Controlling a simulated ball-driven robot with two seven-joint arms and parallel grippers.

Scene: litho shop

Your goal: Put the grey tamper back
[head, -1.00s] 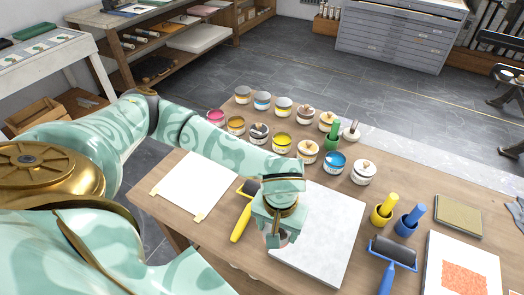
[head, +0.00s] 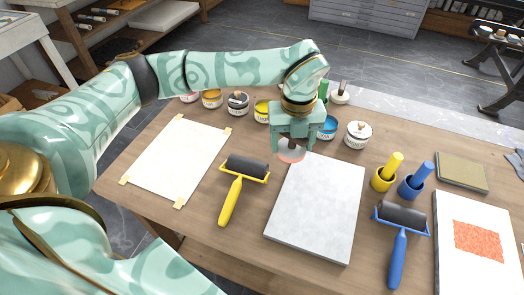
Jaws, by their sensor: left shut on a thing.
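My left gripper (head: 292,142) reaches in from the left and points down. It is shut on the grey tamper (head: 290,154), a small piece with a pinkish-orange underside; the fingers hide most of it. The tamper appears held above the table, by the back left corner of the pale grey slab (head: 317,210). A yellow tamper stands in a yellow cup (head: 383,182) and a blue one in a blue cup (head: 411,190), right of the slab. A green handle (head: 323,90) shows partly behind my left wrist. My right gripper is not in view.
Ink tins line the back, including a blue one (head: 328,128) and a white one (head: 357,136). A yellow-handled roller (head: 229,203) lies left of the slab, a blue-handled roller (head: 397,250) right. White paper (head: 175,160) is taped at left.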

